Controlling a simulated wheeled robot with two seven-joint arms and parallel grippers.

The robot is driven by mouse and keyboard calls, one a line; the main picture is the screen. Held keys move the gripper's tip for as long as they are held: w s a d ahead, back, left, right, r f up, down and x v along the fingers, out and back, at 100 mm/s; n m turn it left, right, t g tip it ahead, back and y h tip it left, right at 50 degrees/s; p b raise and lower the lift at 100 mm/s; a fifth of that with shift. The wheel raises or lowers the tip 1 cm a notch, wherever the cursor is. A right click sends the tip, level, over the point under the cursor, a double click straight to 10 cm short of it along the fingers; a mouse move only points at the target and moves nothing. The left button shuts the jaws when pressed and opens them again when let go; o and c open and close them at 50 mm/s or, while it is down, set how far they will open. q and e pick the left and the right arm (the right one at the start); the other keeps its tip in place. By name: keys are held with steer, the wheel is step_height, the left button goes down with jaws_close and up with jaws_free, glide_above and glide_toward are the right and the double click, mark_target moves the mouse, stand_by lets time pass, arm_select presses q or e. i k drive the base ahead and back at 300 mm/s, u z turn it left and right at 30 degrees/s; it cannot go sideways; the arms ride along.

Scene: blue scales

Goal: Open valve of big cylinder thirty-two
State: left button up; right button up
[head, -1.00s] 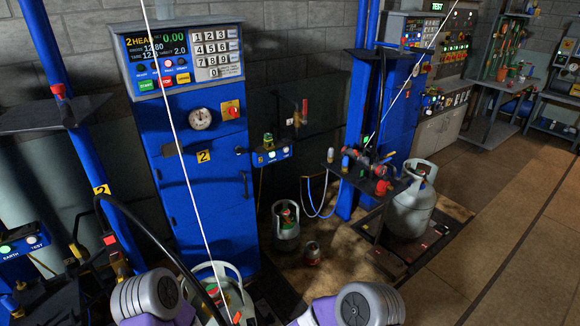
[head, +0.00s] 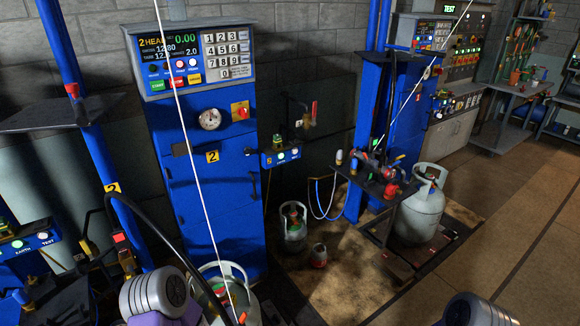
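A large grey gas cylinder (head: 420,216) with a collar stands upright on a scale platform at the right. Another grey cylinder (head: 235,272) stands at the bottom centre, in front of the blue column; my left arm and the frame edge hide much of it. Red shows inside its collar, but its valve is not clear. I cannot read the number thirty-two on either. My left arm (head: 158,296) shows at the bottom edge, just left of the near cylinder. A small part of my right arm (head: 476,312) shows at the bottom right. Neither gripper is in view.
A blue scale column (head: 205,190) marked 2 carries a display and keypad. A small grey cylinder (head: 294,234) and a tiny grey-red one (head: 318,257) stand on the floor. A black hose (head: 150,240) arcs at the left. The brown floor (head: 530,220) at right is clear.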

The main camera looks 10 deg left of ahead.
mark_target(220, 289)
steer(key=k, duration=0.55)
steer(key=u, duration=1.1)
steer(key=i, duration=1.25)
steer(key=u, duration=0.35)
